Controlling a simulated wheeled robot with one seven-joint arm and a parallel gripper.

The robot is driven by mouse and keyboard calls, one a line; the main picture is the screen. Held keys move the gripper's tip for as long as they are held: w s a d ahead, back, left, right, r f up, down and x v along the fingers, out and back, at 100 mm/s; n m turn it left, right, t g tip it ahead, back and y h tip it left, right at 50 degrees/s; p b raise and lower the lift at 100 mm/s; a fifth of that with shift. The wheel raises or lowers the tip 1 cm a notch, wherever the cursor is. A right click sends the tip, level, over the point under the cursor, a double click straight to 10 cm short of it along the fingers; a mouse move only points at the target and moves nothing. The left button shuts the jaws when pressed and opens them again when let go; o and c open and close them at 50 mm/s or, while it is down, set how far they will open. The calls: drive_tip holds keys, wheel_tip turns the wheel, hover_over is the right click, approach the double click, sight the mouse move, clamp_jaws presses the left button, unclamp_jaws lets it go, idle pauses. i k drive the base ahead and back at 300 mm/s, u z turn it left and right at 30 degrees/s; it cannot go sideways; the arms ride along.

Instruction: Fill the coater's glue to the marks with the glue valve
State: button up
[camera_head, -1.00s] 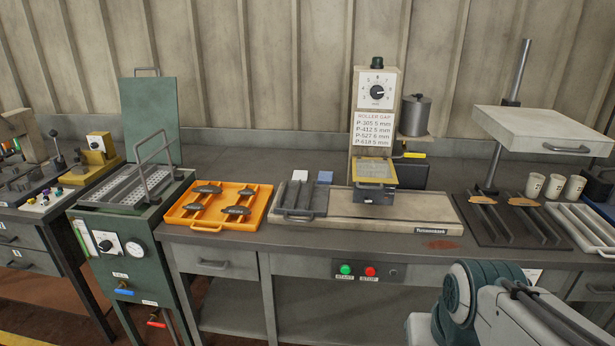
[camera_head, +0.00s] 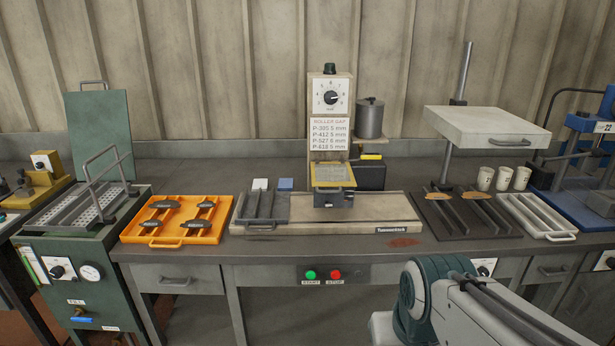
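The coater stands mid-bench, a beige column with a dial (camera_head: 331,97) and a roller gap sign (camera_head: 330,135). Its tray with a yellowish top (camera_head: 333,174) sits low on the column's front, above the long beige base (camera_head: 385,206). A grey lidded glue pot (camera_head: 369,118) stands on a bracket right of the column. A yellow lever (camera_head: 371,156), seemingly the glue valve, lies under the pot. The glue level and marks are too small to read. My arm shows at the bottom right; my gripper is out of view.
An orange tray (camera_head: 139,239) of brake shoes and a grey slotted tray (camera_head: 249,221) are left of the coater. Right are a dark rack (camera_head: 437,232), white cups (camera_head: 503,178), a white tray (camera_head: 572,238) and an overhanging white plate (camera_head: 486,126) on a post. Start and stop buttons are on the bench front.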

sight(363, 156)
drive_tip(key=u, duration=0.25)
drive_tip(key=i, duration=1.65)
drive_tip(key=z, duration=0.85)
